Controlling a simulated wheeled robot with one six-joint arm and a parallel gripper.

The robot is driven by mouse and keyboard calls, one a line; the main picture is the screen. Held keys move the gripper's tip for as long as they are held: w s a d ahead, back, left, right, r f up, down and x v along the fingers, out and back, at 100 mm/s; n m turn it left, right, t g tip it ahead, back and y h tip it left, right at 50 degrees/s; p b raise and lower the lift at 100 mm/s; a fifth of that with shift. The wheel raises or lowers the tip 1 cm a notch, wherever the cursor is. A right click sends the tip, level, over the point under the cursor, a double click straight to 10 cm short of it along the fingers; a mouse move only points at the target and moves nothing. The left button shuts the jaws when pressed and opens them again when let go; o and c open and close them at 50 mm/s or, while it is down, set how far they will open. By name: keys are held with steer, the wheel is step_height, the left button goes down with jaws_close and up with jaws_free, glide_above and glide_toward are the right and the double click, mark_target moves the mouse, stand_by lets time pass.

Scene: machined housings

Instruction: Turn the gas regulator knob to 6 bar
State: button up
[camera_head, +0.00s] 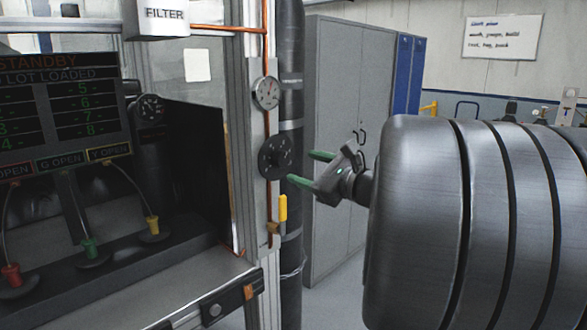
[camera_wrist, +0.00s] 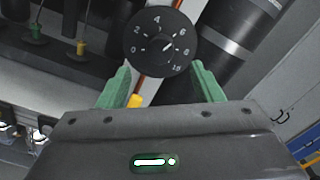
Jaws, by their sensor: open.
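The regulator knob (camera_head: 276,158) is a round black dial on the pipe panel. In the wrist view the knob (camera_wrist: 157,36) faces me, with white figures from 0 to 10 around it. A short white mark sits right of its middle, slanting up toward the side of the 6 and 8; its exact reading is unclear. My gripper (camera_head: 308,168) is to the right of the knob, with a gap between. Its two green fingers are open and empty; in the wrist view the gripper (camera_wrist: 161,80) has its fingertips just below the knob, left and right. A round white gauge (camera_head: 267,93) is above the knob.
A yellow handle (camera_head: 282,208) hangs below the knob by the copper pipe. A dark vertical pipe (camera_head: 291,60) runs close behind. A grey cabinet (camera_head: 335,90) stands beyond. At left are a screen (camera_head: 60,110) and a bench with coloured connectors.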

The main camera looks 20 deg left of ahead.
mark_target(284, 160)
steer(key=b+v, duration=0.1)
steer(key=v, duration=0.6)
steer(key=shift+a, duration=0.1)
steer(key=p+x, duration=0.3)
steer(key=x, duration=1)
steer(key=shift+w+a, duration=0.2)
steer(key=shift+a, duration=0.25)
